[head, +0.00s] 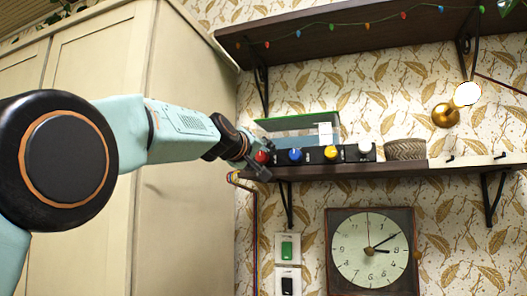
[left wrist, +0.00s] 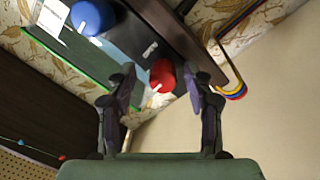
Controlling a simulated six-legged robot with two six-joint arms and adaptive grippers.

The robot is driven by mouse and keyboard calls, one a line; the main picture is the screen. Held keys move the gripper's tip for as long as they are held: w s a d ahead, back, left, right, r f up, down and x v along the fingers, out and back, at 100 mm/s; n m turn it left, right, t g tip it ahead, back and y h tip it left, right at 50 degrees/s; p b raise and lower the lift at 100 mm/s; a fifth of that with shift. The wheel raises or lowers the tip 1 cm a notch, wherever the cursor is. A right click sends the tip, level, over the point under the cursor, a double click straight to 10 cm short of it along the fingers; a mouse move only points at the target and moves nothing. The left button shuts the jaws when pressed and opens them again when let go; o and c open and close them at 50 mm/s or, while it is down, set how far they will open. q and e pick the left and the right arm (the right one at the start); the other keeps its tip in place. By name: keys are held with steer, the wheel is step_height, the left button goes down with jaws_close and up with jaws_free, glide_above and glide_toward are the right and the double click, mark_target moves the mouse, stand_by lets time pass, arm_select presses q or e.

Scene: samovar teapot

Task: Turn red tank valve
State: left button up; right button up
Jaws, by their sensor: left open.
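The red valve knob (head: 262,157) is at the left end of a row of coloured knobs on a dark block on the shelf. In the left wrist view the red knob (left wrist: 162,74) shows beyond and between my left gripper's fingers. My left gripper (head: 262,168) is open and close to the red knob. It also shows in the left wrist view (left wrist: 162,95) with its two fingers apart and nothing between the tips that I can see held. I cannot tell whether a finger touches the knob. My right gripper is not in view.
Blue (head: 295,155), yellow (head: 331,152) and white (head: 365,146) knobs stand to the right of the red one. A clear tank (head: 290,133) is behind them. A woven basket (head: 405,150) sits on the shelf (head: 380,169). A cabinet (head: 190,190) rises at left, a clock (head: 371,249) hangs below.

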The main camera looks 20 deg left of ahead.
arm_select(q)
steer(key=shift+w, duration=0.35)
steer(key=shift+a, duration=0.35)
steer(key=shift+s+a+r, duration=0.15)
steer(key=shift+s+a, duration=0.2)
steer(key=shift+a, duration=0.05)
steer(key=shift+w+d, duration=0.1)
steer(key=shift+d, duration=0.25)
steer(key=shift+c, duration=0.3)
steer(key=shift+w+d, duration=0.35)
steer(key=c, duration=0.3)
steer(key=shift+a, duration=0.3)
steer(key=c, duration=0.3)
jaws_close()
